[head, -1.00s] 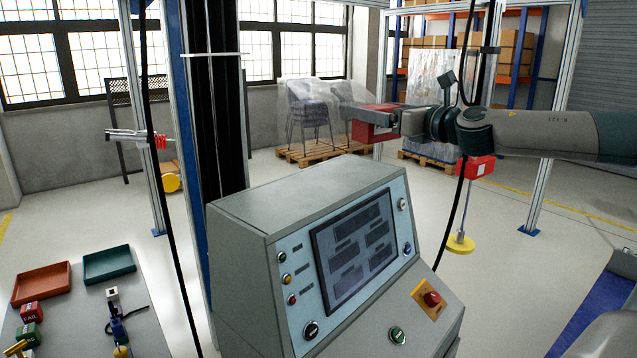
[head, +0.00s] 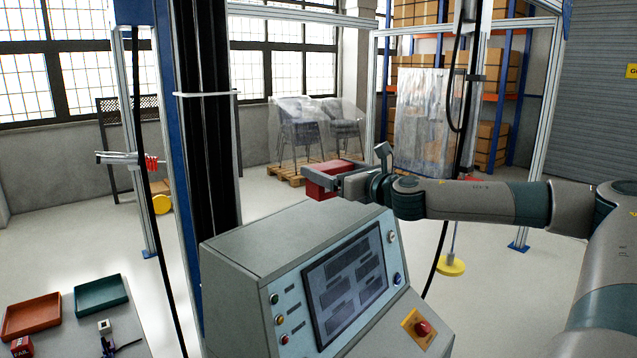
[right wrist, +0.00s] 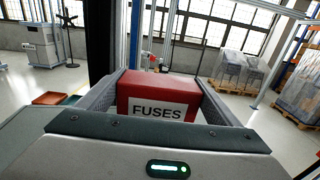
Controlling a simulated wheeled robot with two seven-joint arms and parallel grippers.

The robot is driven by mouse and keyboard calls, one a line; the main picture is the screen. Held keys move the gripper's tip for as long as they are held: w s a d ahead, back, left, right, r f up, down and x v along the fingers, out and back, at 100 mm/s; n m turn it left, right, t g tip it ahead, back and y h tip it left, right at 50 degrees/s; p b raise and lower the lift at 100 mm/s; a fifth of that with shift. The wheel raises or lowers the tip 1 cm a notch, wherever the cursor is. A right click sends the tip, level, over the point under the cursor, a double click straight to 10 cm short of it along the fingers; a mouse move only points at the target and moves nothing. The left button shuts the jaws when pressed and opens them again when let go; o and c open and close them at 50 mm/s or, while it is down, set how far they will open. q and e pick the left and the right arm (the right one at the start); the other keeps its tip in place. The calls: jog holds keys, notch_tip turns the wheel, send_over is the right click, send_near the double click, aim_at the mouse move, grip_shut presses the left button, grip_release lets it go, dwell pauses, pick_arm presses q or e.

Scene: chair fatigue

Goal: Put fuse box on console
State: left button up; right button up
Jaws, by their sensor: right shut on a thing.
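The fuse box is a red box (head: 328,180) with a white label reading FUSES, which shows in the right wrist view (right wrist: 158,100). My right gripper (head: 325,177) is shut on it, one finger on each side. It holds the box in the air behind the console's top rear edge, as the head view shows it. The console (head: 270,232) is a grey cabinet with a sloped front, a screen, several buttons and a flat top. The flat top is bare. Whether the box is over the top or behind it is hard to tell. My left gripper is not in view.
A red emergency button (head: 422,328) sits on the console's lower front. A dark column (head: 205,130) and a hanging black cable stand left of the console. A side table at lower left bears an orange tray (head: 32,315) and a green tray (head: 101,294).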

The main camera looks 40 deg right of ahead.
aim_at(318, 191)
jog(key=shift+w+a+f+p, duration=0.25)
jog(key=shift+w+a+p, duration=0.05)
jog(key=shift+w+p, duration=0.2)
jog(key=shift+w+a+f+p, duration=0.25)
jog(key=shift+w+p, duration=0.15)
jog(key=shift+w, duration=0.05)
jog(key=shift+w+a+f, duration=0.2)
jog(key=shift+w+f, duration=0.15)
jog(key=shift+f, duration=0.05)
jog(key=shift+f, duration=0.1)
jog(key=shift+f, duration=1.95)
